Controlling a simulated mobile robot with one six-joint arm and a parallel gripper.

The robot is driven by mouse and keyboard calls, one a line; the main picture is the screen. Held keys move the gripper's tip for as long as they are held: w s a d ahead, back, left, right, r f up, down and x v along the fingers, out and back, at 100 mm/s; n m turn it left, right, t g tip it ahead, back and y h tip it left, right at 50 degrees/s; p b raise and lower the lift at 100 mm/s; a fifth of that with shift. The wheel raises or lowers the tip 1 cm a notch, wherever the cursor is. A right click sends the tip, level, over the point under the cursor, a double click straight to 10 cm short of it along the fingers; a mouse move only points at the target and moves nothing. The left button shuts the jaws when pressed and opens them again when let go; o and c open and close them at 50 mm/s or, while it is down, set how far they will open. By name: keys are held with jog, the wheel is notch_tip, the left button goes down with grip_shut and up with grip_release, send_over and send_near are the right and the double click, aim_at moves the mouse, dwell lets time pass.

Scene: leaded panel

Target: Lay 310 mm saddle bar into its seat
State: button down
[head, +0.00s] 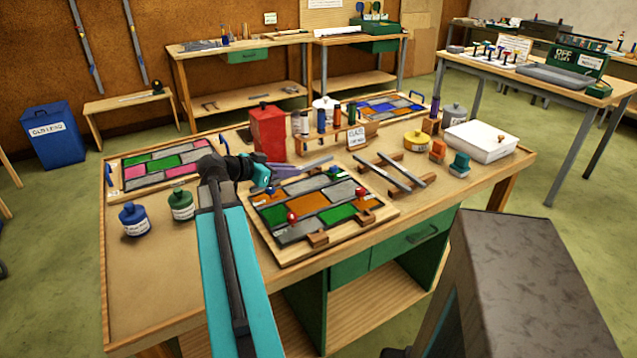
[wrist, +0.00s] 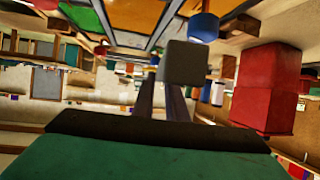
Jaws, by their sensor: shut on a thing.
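My gripper (head: 283,170) is shut on a slim grey saddle bar (head: 316,161), above the far left edge of the leaded panel (head: 309,201). The bar points away to the right, and its near part is hidden by the fingers. In the wrist view a grey block-like end (wrist: 186,62), seemingly the held bar's, shows in front of the dark fingers (wrist: 160,98). The panel lies flat with orange, green and grey panes. I cannot make out the bar's seat. Two more grey bars (head: 401,169) lie across a wooden rack right of the panel.
A red box (head: 268,132) stands close behind my gripper, also large at right in the wrist view (wrist: 268,88). Red and blue knobs (head: 292,217) and wooden blocks (head: 317,239) stand on the panel. Blue and green jars (head: 181,204) are at left. The front left tabletop is clear.

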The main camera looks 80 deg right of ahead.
jog(key=s+d+r+m+g+y+p, duration=0.1)
jog(key=s+m+g+y+p, duration=0.1)
jog(key=s, duration=0.5)
jog(key=s+d+r+m+g+y+p, duration=0.1)
jog(key=s+r+m+g+y+p, duration=0.1)
jog(key=s, duration=0.5)
jog(key=m+y+p, duration=0.1)
jog(key=m+y, duration=0.1)
jog(key=shift+d+m+g, duration=0.3)
jog(key=shift+d+g, duration=0.05)
jog(key=shift+g, duration=0.05)
jog(key=p, duration=0.2)
send_over(335, 198)
jog(key=shift+d+f, duration=0.1)
jog(key=shift+f, duration=3.05)
jog(key=shift+f+p, duration=0.5)
jog(key=shift+f, duration=1.35)
